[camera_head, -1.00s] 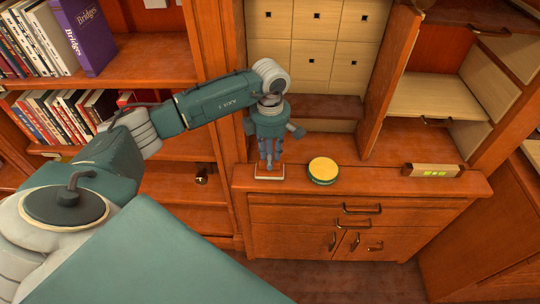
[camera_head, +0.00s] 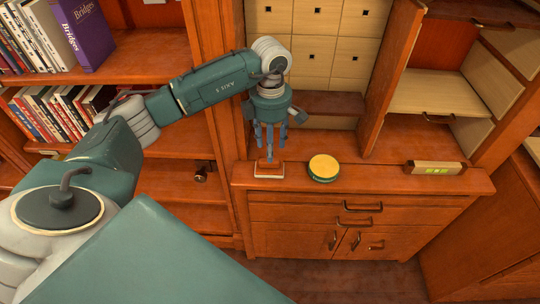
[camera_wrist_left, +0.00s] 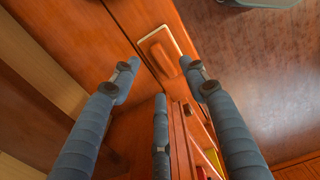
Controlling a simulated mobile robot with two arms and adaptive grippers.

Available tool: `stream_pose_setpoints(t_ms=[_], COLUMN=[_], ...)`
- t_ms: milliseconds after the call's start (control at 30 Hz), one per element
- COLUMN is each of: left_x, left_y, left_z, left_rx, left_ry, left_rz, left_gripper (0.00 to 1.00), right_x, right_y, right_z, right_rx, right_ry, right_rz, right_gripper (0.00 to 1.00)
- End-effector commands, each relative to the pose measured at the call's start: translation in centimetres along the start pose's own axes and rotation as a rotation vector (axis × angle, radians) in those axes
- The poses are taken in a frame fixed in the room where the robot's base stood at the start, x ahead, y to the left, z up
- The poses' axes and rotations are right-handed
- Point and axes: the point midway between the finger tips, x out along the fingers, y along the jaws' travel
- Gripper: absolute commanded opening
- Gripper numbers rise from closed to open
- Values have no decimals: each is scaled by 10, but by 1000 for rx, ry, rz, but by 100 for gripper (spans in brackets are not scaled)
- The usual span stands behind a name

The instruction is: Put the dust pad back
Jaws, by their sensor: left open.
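The dust pad (camera_head: 269,171) appears to be the small rectangular block with a pale base and a reddish-brown wooden top. It lies flat at the left end of the cabinet ledge, near the front edge. It also shows in the left wrist view (camera_wrist_left: 161,52), ahead of the fingertips. My left gripper (camera_head: 269,154) is open and empty, pointing down just above the pad. Its spread fingers also show in the left wrist view (camera_wrist_left: 161,68); no finger is closed on the pad. My right gripper is not in view.
A round green tin with a yellow top (camera_head: 323,167) stands on the ledge (camera_head: 382,181) right of the pad. An upright cabinet door or panel (camera_head: 390,80) stands behind. Bookshelves (camera_head: 130,65) are at the left.

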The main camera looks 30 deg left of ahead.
Motion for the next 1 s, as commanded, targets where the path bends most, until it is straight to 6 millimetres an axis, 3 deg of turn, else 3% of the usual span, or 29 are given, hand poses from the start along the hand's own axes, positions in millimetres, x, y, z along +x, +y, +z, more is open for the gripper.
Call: stream_pose_setpoints(t_ms=[200,333,1000], left_x=[-41,-54,-58], left_y=[0,0,-2], left_z=[1,1,4], left_rx=[0,0,4], left_ry=[-2,0,-8], left_rz=[3,1,-4], left_gripper=[45,45,45], right_x=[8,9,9], right_y=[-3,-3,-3], right_z=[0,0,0], right_rx=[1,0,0], right_ry=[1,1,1], right_rz=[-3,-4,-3], right_gripper=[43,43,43])
